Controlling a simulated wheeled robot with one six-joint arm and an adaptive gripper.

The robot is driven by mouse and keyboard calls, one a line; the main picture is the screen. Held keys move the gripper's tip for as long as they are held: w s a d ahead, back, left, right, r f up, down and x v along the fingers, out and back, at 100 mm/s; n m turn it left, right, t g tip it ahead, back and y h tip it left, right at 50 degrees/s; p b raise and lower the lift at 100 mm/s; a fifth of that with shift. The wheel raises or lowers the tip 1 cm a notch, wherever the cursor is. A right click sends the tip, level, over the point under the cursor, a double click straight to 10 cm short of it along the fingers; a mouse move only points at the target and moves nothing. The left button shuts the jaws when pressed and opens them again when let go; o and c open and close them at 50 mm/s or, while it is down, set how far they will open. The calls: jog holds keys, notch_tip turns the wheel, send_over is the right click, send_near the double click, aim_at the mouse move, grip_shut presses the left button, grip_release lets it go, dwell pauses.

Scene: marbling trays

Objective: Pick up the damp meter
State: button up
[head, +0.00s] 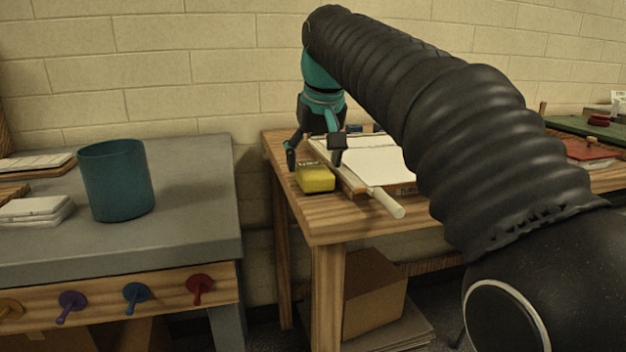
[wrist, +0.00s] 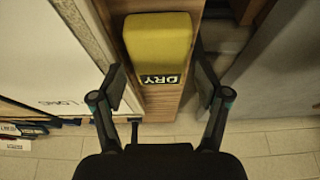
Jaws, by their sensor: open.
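The damp meter is most likely the small yellow block (head: 315,178) with a dark marked end, lying near the left edge of the wooden table. It also shows in the wrist view as a yellow body (wrist: 158,42) with a "DRY" label (wrist: 161,80) on its near end. My gripper (head: 315,165) is open above it in the head view. In the wrist view my gripper (wrist: 162,88) has one finger on each side of the yellow block, with gaps between. I cannot tell how far the fingertips stand above it.
A white-topped tray (head: 375,157) lies right of the yellow block, close to one finger. A pale rod (head: 388,203) lies along its near side. A grey table (head: 190,190) with a teal bucket (head: 115,180) stands left across a gap. A cardboard box (head: 372,300) sits below.

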aim_at(314, 169)
jog(key=shift+x, duration=0.95)
jog(key=shift+f, duration=0.2)
jog(key=c, duration=1.1)
jog(key=shift+r, duration=0.1)
notch_tip(314, 169, up, 5)
jog(key=shift+r+p, duration=0.1)
jog(key=shift+p, duration=0.75)
jog(key=s+d+r, duration=0.1)
jog(key=d+r, duration=0.1)
jog(key=d, duration=0.1)
jog(key=s+d+r, duration=0.1)
jog(key=d+r, duration=0.1)
jog(key=d, duration=0.2)
jog(key=s+d+r+p, duration=0.1)
jog(key=d+r, duration=0.1)
jog(key=d, duration=0.2)
jog(key=shift+d, duration=0.15)
